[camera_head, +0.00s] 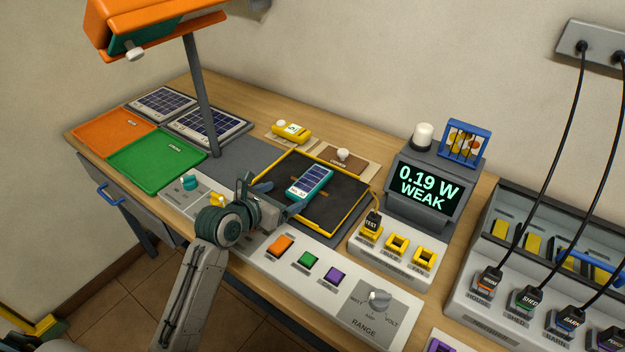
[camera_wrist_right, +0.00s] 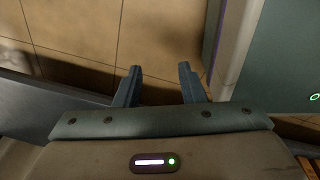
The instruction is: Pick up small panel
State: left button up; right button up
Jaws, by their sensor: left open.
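The small panel (camera_head: 310,180), teal-framed with dark blue cells, lies on a black test pad with a yellow rim (camera_head: 348,216). My left gripper (camera_head: 279,198) is open at the panel's near left end, its blue-grey fingers pointing toward the panel. I cannot tell whether a finger touches it. My right gripper (camera_wrist_right: 160,84) shows in the right wrist view with its fingers apart and nothing between them, above a tiled floor.
A display (camera_head: 427,187) reads "0.19 W WEAK". Orange (camera_head: 113,132) and green (camera_head: 156,160) trays and two larger panels lie at the left. An orange lamp (camera_head: 150,25) overhangs on a grey post (camera_head: 201,95). Buttons and a range knob (camera_head: 379,301) line the front.

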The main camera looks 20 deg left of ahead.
aim_at(302, 188)
pick_arm(q)
jog(key=shift+x, duration=1)
jog(key=shift+w+d+f, duration=0.1)
jog(key=shift+w+d, duration=0.1)
jog(key=shift+w, duration=0.1)
jog(key=p+x, duration=0.1)
jog(key=x, duration=0.3)
jog(key=shift+w+d+f, duration=0.1)
jog(key=shift+d, duration=0.05)
jog(key=shift+w+f, duration=0.15)
jog(key=shift+w, duration=0.05)
jog(key=shift+c, duration=0.6)
jog(key=c, duration=1.1)
pick_arm(e)
jog(key=shift+s+a+r, duration=0.35)
jog(key=shift+s+r, duration=0.1)
jog(key=shift+r, duration=0.2)
